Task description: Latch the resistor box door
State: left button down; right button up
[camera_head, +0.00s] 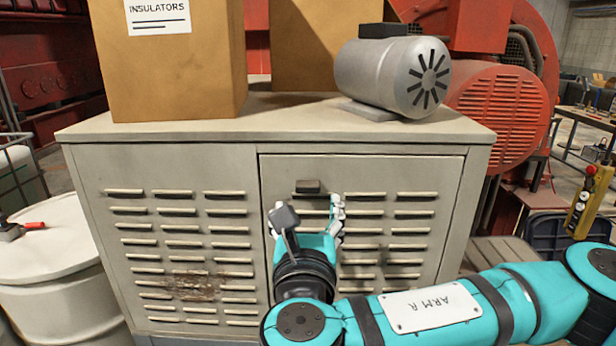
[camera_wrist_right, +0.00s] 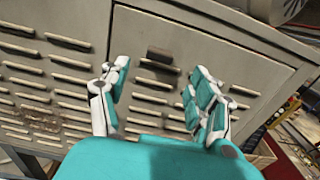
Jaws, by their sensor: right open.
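The resistor box (camera_head: 185,168) is a beige metal cabinet with louvred slots, in the middle of the head view. Its door (camera_head: 410,172) is the right-hand front panel and looks flush or nearly flush with the frame; I cannot tell whether it is latched. A small dark latch (camera_head: 308,186) sits near the door's upper left; it also shows in the right wrist view (camera_wrist_right: 160,56). My right gripper (camera_head: 308,206) is open and empty in front of the door, just below the latch. In the wrist view its fingers are spread either side of the latch's line, apart from it. My left gripper is not in view.
An insulators carton (camera_head: 170,70), a second carton (camera_head: 310,40) and a grey motor (camera_head: 390,75) stand on the cabinet top. A white drum (camera_head: 50,250) stands at left. Red machinery (camera_head: 500,105) is behind at right, with a yellow pendant (camera_head: 585,205) in front of it.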

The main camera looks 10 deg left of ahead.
aim_at(308, 191)
jog(key=w+p, duration=0.1)
jog(key=w, duration=0.2)
jog(key=w+a+p, duration=0.1)
jog(key=w, duration=0.1)
jog(key=shift+w+a+r, duration=0.1)
jog(key=shift+w, duration=0.3)
jog(key=shift+w+a, duration=0.1)
jog(key=shift+w, duration=0.4)
